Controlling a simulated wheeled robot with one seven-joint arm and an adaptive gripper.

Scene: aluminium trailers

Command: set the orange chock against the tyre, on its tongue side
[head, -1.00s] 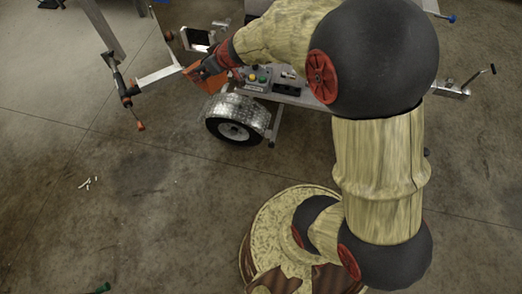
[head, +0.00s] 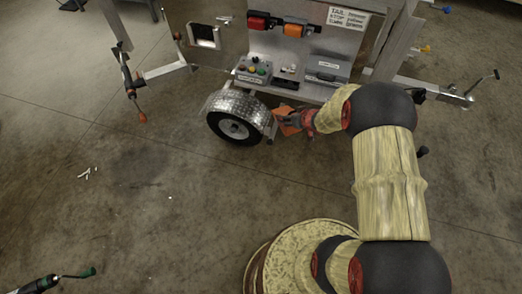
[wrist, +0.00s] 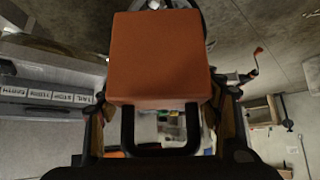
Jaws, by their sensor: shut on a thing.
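The orange chock (head: 286,119) is in my gripper (head: 299,122), just right of the wheel in the head view. In the wrist view the chock (wrist: 159,58) shows a broad flat face, with a black handle (wrist: 160,151) between the fingers of my gripper (wrist: 160,128). The black tyre (head: 233,129) stands on the floor under a silver tread-plate mudguard (head: 240,105). The chock appears beside the mudguard's right end, apart from the tyre. I cannot tell its exact height above the floor.
The trailer's panel (head: 292,50) with lamps and a control box (head: 253,69) rises behind the chock. A jack-like arm with an orange tip (head: 132,88) stands at left. A crank (head: 482,82) is at right. The floor (head: 150,200) in front of the wheel is mostly clear.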

